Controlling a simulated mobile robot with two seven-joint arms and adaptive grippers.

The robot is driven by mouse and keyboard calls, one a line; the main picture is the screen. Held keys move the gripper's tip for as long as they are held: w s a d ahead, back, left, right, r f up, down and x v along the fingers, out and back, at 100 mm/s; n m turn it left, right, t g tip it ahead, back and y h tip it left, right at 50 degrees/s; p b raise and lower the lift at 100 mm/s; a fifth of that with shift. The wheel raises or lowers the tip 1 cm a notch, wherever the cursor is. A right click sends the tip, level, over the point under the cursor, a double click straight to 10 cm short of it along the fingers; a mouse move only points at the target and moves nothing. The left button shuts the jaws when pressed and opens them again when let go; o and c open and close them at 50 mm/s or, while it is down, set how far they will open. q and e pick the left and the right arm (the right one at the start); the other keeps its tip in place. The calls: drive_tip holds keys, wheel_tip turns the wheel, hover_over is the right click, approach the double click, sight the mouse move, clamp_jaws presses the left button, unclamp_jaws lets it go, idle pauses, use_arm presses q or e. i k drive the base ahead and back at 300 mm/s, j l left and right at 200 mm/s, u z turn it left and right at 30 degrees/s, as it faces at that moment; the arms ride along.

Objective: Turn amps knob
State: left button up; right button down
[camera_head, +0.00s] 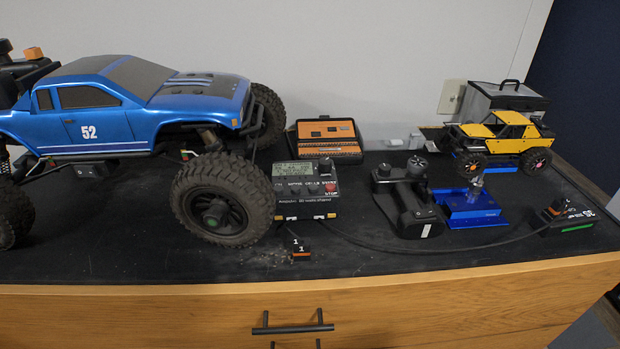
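A small black charger (306,208) stands on the dark mat, just right of the blue truck's front wheel. Its top has a grey display (292,170), a row of labelled buttons and a red stop button (331,187). A dark round knob (326,165) sticks up at its back right. I take it for the amps knob, but its label and pointer are too small to read. Neither of my grippers shows in the head view.
A large blue truck (150,110) fills the left, close to the charger. A black transmitter (408,200), blue stand (470,205), yellow crawler (500,137) and battery (566,216) stand right. A black cable (420,261) crosses the front.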

sight(324, 165)
drive_tip(key=l+z, duration=0.5)
drive_tip(key=l, duration=1.6)
drive_tip(key=k, duration=0.05)
